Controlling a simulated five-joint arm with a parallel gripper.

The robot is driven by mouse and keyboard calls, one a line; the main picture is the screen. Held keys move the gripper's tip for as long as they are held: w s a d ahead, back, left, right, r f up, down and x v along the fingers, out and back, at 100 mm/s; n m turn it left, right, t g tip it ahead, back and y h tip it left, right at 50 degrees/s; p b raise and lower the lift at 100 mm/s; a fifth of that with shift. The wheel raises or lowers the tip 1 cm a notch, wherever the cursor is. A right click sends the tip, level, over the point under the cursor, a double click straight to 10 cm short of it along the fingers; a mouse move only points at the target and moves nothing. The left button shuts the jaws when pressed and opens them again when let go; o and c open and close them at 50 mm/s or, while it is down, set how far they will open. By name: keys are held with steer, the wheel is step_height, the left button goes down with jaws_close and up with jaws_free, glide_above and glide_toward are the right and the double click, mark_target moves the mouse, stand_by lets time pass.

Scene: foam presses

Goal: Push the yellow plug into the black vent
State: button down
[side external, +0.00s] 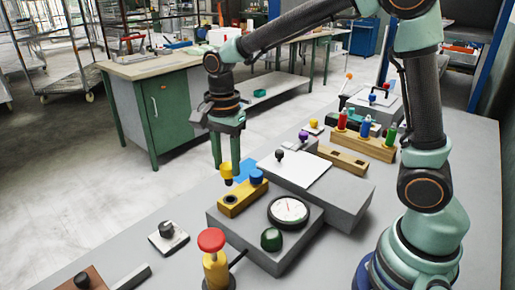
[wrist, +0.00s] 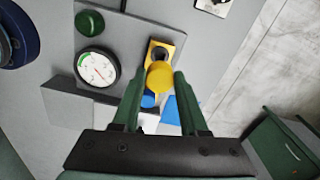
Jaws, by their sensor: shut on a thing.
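My gripper (side external: 225,163) points down over the yellow block and is shut on the yellow plug (side external: 227,170). In the wrist view the yellow plug (wrist: 160,76) sits between the two green fingertips (wrist: 159,80). The plug has a dark lower end and appears held above the block, apart from it. The black vent (side external: 231,199) is a dark round opening in the yellow block (side external: 246,203), at its left end in the side view.
A blue plug (side external: 257,177) stands at the block's other end. The block lies on a grey base with a dial gauge (side external: 288,211) and green knob (side external: 271,239). A red-topped button post (side external: 211,241) stands in front. A blue flat piece (side external: 246,168) lies behind.

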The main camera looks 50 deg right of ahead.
mark_target(228, 185)
steer(key=shift+f, duration=1.75)
steer(key=shift+f, duration=1.95)
steer(key=shift+c, duration=1.8)
jaws_free()
step_height(228, 185, up, 12)
steer(key=shift+r, duration=0.1)
steer(key=s+d+r+n+t, duration=0.2)
steer(key=s+d+n+t, duration=0.3)
steer(key=s+n, duration=0.6)
steer(key=d+n, duration=0.2)
steer(key=n, duration=0.2)
steer(key=shift+d+r+n+t, duration=0.25)
steer(key=shift+n+t, duration=0.05)
steer(key=shift+n, duration=0.1)
